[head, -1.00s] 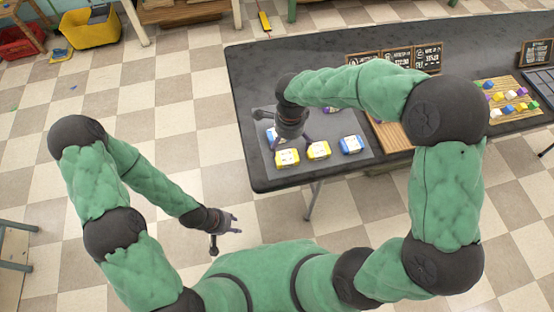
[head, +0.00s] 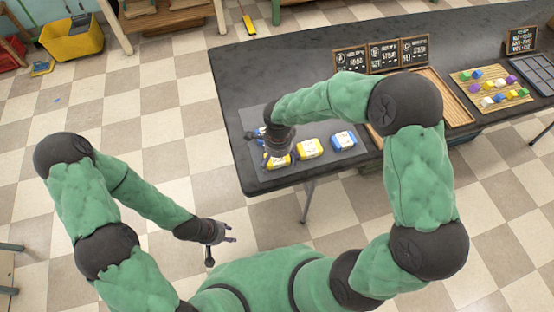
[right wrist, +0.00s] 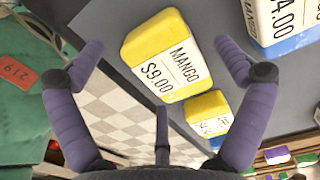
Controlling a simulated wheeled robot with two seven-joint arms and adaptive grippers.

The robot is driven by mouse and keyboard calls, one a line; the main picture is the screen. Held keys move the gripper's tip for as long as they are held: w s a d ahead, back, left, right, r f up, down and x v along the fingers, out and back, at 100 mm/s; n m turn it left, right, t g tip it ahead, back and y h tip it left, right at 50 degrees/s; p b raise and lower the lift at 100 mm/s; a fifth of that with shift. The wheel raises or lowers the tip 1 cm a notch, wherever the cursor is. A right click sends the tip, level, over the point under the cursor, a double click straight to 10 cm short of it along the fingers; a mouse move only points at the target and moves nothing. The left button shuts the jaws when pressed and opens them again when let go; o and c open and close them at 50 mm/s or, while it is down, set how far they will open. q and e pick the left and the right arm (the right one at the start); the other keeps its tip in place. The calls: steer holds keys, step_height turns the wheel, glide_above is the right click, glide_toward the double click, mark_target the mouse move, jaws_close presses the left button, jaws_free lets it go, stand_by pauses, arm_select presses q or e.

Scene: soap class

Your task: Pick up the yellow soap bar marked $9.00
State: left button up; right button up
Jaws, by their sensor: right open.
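The yellow soap bar with a white label reading MANGO $9.00 (right wrist: 150,38) lies on the grey mat in the right wrist view. In the head view the yellow bar at the mat's near left (head: 279,163) is partly hidden by my right gripper (head: 273,150). My right gripper is open, its fingers (right wrist: 160,52) spread on either side of the $9.00 bar in the wrist picture. Contact cannot be told. My left gripper (head: 224,238) is open and empty, off the table over the floor.
Another yellow bar (head: 309,148) and a blue bar (head: 343,140) lie to the right on the mat (head: 340,158). A blue-and-white bar marked 4.00 (right wrist: 284,22) is close to my right finger. Price signs (head: 383,56) and a wooden tray (head: 440,98) stand behind.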

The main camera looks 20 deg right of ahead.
steer(key=c, duration=1.2)
steer(key=shift+r, duration=0.15)
steer(key=shift+c, duration=0.2)
